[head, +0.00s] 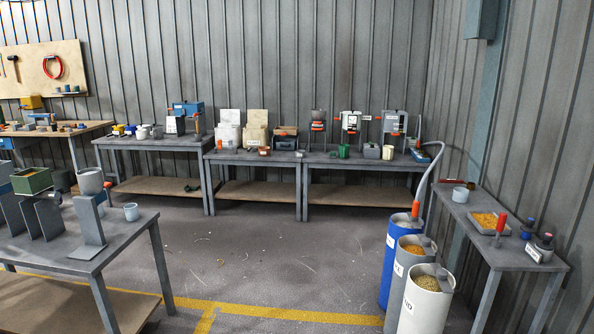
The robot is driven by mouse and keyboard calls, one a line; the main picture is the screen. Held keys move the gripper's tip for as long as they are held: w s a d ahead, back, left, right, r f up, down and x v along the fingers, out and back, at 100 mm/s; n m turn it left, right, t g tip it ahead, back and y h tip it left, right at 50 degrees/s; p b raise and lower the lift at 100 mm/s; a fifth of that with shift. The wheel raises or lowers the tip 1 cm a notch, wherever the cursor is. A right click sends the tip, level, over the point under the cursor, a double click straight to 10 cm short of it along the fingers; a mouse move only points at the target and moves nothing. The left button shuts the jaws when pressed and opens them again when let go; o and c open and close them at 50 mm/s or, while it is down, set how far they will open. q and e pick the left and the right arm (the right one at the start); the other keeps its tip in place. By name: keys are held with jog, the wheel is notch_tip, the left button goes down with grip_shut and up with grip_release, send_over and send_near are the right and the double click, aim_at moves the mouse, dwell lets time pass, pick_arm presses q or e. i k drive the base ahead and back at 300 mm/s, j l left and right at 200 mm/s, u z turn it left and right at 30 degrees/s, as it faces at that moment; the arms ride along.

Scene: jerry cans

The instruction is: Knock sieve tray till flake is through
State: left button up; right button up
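Neither of my grippers is in view. A green open-topped tray (32,180) with brownish contents sits on upright grey plates at the left table's far end; it may be the sieve tray, but its bottom is hidden. A light grey cylindrical pot (91,181) stands on a grey stand beside it. On the right table, a grey tray (488,220) holds orange bits that look like flake, with a red-handled tool (501,225) upright at its corner. I cannot tell whether any flake lies under the green tray.
The left table (125,237) and right table (479,202) flank an open floor (270,255). Blue, grey and white drums (424,310) stand before the right table, a hose rising from the blue one. Back benches (255,157) carry hoppers and boxes. A grey cup (131,212) stands on the left table.

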aim_at(281, 131)
jog(key=i, duration=6)
jog(key=u, duration=0.35)
